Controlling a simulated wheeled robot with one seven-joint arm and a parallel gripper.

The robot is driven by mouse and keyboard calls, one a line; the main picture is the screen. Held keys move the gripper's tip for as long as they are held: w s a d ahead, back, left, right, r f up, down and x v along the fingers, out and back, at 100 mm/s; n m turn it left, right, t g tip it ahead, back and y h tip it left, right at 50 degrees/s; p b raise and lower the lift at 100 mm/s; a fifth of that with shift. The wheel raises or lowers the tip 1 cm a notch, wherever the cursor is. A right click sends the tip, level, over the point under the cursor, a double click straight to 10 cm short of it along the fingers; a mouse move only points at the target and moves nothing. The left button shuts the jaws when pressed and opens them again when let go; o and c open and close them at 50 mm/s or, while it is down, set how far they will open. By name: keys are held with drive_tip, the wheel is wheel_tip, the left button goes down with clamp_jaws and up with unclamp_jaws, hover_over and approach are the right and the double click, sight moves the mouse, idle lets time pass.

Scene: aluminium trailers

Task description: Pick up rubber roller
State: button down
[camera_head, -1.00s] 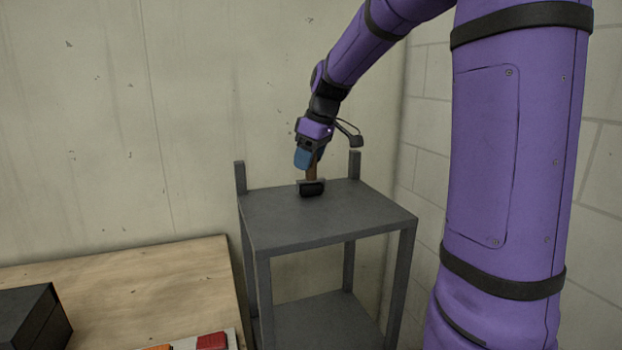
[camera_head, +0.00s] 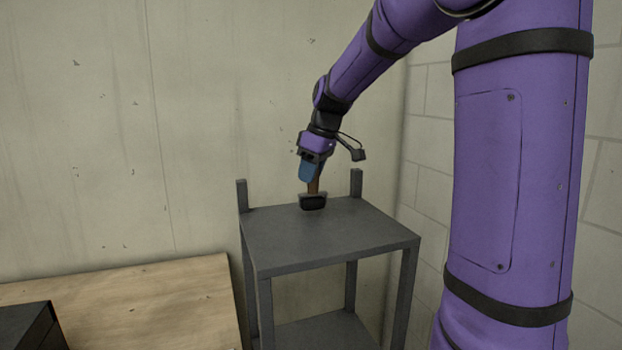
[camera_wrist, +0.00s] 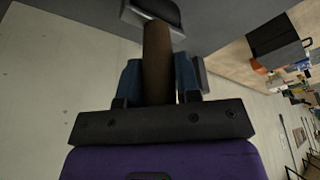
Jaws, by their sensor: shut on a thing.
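The rubber roller (camera_head: 313,201) has a black roller head and a brown handle. It is at the back of the grey stand's top, below my gripper (camera_head: 311,176). My gripper points down and is shut on the brown handle, with its blue fingers on either side. In the wrist view the rubber roller's handle (camera_wrist: 157,60) runs between the two blue fingers of my gripper (camera_wrist: 158,78), and the dark head shows past the fingertips. I cannot tell for sure whether the head still touches the stand.
The grey stand (camera_head: 330,240) has two short posts at its back corners and a lower shelf. A wooden table (camera_head: 150,300) with a black box (camera_head: 30,328) is at the lower left. A concrete wall is close behind, and a block wall is at the right.

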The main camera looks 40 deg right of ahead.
drive_tip(key=shift+s+a+r, duration=0.2)
drive_tip(key=shift+r, duration=0.45)
drive_tip(key=shift+s+a+r, duration=0.15)
drive_tip(key=shift+r, duration=0.45)
drive_tip(key=s+a+r, duration=0.1)
drive_tip(key=s+a, duration=0.9)
drive_tip(key=s, duration=0.1)
drive_tip(key=shift+a+r, duration=0.15)
